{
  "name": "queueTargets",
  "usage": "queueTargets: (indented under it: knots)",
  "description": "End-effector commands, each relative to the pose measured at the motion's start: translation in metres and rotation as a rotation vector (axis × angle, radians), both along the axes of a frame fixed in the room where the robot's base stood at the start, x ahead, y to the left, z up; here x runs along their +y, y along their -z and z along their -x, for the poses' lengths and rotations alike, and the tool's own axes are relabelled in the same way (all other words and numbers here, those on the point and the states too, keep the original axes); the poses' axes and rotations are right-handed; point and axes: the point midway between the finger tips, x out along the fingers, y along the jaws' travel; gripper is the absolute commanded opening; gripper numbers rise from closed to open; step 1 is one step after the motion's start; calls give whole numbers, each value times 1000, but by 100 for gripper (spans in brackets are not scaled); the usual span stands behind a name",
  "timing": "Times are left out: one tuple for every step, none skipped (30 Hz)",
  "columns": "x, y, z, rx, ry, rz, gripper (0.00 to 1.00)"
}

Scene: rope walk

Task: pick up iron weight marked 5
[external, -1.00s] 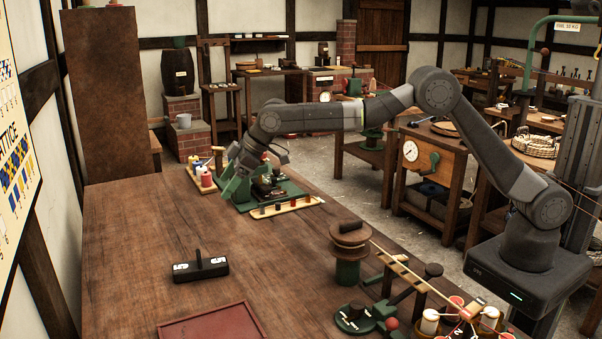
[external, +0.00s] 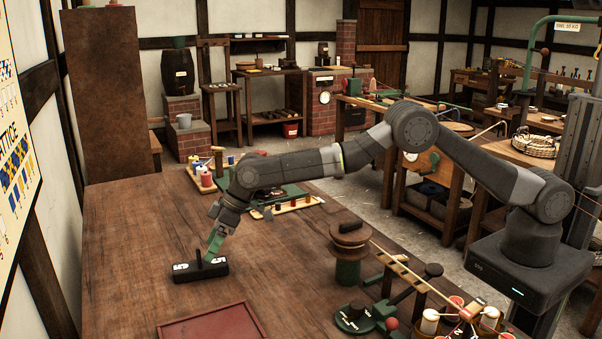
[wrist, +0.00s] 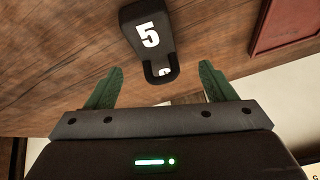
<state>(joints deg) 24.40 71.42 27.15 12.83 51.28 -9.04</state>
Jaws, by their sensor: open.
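The iron weight marked 5 (external: 187,273) is a black block with a raised handle and white figures, lying on the brown wooden table (external: 140,220). In the wrist view the weight (wrist: 146,27) is at the top middle, its white 5 facing the camera. My gripper (external: 213,252) is just above and behind the weight in the external view. Its green fingers (wrist: 160,85) are spread apart and empty in the wrist view, with the handle end of the weight ahead of the gap. The external view does not show clearly whether a finger touches the weight.
A red tray (external: 212,324) lies in front of the weight; its edge also shows in the wrist view (wrist: 285,25). A wooden spool on a green stand (external: 348,262) is to the right. Spools of thread (external: 205,178) stand at the table's back. The table's left side is clear.

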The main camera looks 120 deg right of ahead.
Motion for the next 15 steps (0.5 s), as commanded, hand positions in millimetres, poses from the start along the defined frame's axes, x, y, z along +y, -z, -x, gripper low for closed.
queueTargets:
  knots:
    - [0,3,-2,0,0,0,77]
    - [0,4,-2,0,0,0,77]
    - [0,5,-3,0,0,0,77]
    - [0,5,-3,0,0,0,77]
    - [-1,6,-4,0,0,0,77]
    - [-1,7,-5,0,0,0,77]
    - [-1,9,-6,0,0,0,77]
    - [-2,11,-8,1,0,0,77]
    - [-2,15,-10,1,0,0,77]
    - [-3,17,-12,1,0,0,77]
    - [-4,20,-14,1,0,0,77]
    - [-4,24,-17,0,0,0,77]
    - [-5,27,-18,1,0,0,77]
    - [-5,29,-20,0,0,0,77]
    - [-6,33,-23,0,0,0,77]
